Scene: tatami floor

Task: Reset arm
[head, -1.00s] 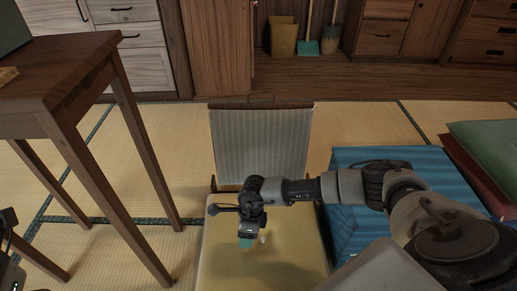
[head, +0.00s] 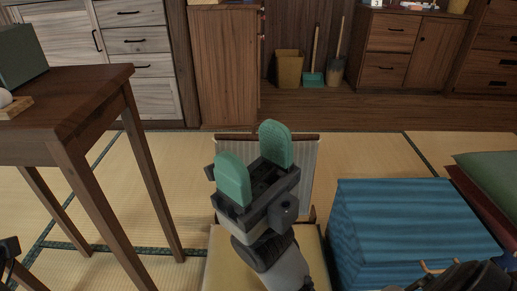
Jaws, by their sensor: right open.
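My right gripper (head: 254,164) is raised in the middle of the head view, its two green fingertips pointing up and spread apart with nothing between them. It is in front of a low legless chair with a pale striped back (head: 305,180) and a yellow cushion (head: 222,262), and hides part of both. My right forearm comes up from the bottom edge below the gripper. At the lower left edge a small dark part of my left arm (head: 9,250) shows, but its fingers are not visible.
A wooden table (head: 75,95) stands at the left, with a green box (head: 18,62) on it. A blue striped block (head: 405,225) lies right of the chair, beside stacked cushions (head: 490,175). Wooden cabinets (head: 222,65) line the back. Open tatami (head: 365,155) lies between.

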